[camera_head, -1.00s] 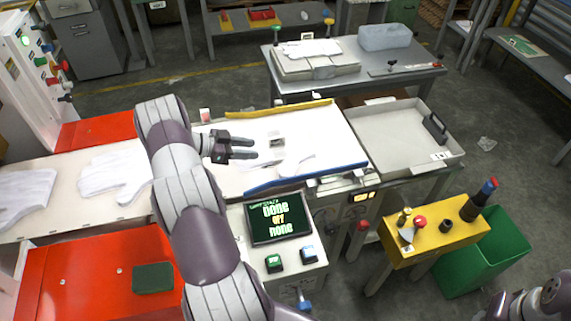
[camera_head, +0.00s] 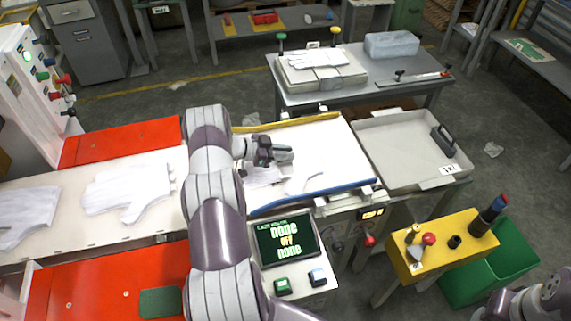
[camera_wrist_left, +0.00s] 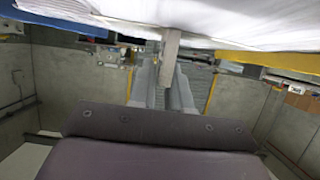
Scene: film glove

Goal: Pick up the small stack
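My left gripper (camera_head: 284,153) is low over the white table between the yellow and blue rails, pointing right. The small stack is mostly hidden by the gripper in the head view. In the left wrist view a narrow grey-beige piece (camera_wrist_left: 172,45), probably the stack, meets the white surface at the top, in line with my grey fingers (camera_wrist_left: 168,85). I cannot tell whether the fingers touch or grip it. My right gripper (camera_head: 500,303) is at the lower right edge, partly cut off, and its fingers are unclear.
White gloves (camera_head: 128,190) lie on the belt at left. The blue rail (camera_head: 315,194) and yellow rail (camera_head: 290,122) border the white table. A grey tray (camera_head: 395,150) adjoins at right. A control screen (camera_head: 287,238) and yellow stand (camera_head: 440,243) are in front.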

